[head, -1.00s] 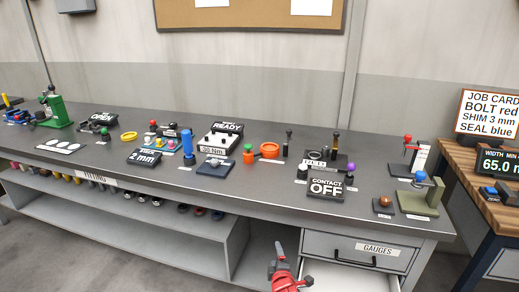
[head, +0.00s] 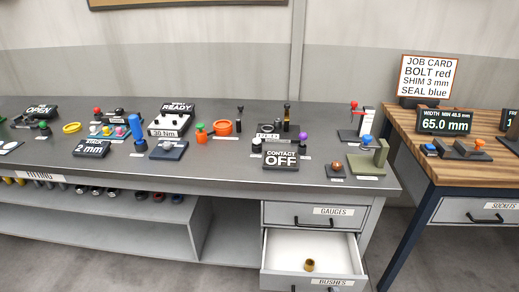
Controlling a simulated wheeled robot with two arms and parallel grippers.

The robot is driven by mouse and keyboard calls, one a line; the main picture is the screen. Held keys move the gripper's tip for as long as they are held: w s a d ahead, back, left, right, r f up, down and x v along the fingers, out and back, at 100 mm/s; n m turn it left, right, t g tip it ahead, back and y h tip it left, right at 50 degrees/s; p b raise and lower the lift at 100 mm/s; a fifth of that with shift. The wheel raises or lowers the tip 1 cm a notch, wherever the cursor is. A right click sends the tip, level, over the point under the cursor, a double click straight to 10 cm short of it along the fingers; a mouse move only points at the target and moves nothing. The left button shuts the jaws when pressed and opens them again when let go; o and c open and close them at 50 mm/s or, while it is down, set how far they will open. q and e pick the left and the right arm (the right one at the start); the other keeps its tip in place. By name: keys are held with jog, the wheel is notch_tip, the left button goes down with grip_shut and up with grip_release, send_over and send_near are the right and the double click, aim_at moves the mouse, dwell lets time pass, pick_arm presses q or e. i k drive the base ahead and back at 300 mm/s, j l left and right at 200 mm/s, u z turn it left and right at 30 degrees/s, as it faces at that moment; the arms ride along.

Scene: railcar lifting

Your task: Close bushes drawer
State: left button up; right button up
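The bushes drawer (head: 340,256) is pulled open below the grey workbench, at the bottom right of centre in the head view. Its label reads BUSHES and sits on the front panel at the picture's lower edge. A brass-coloured bush (head: 309,265) stands inside on the white drawer floor. The drawer's handle is only partly seen at the bottom edge. Neither of my grippers shows in the head view now.
The gauges drawer (head: 286,214) directly above is shut. The workbench top (head: 225,185) carries several tools and signs. A wooden-topped table (head: 450,165) with a sockets drawer (head: 460,211) stands to the right. Open shelving (head: 150,225) lies left of the drawers.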

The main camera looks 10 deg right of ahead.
aim_at(336, 255)
jog(key=z, duration=0.85)
jog(key=j+u, duration=0.25)
jog(key=j, duration=0.25)
jog(key=k, duration=0.1)
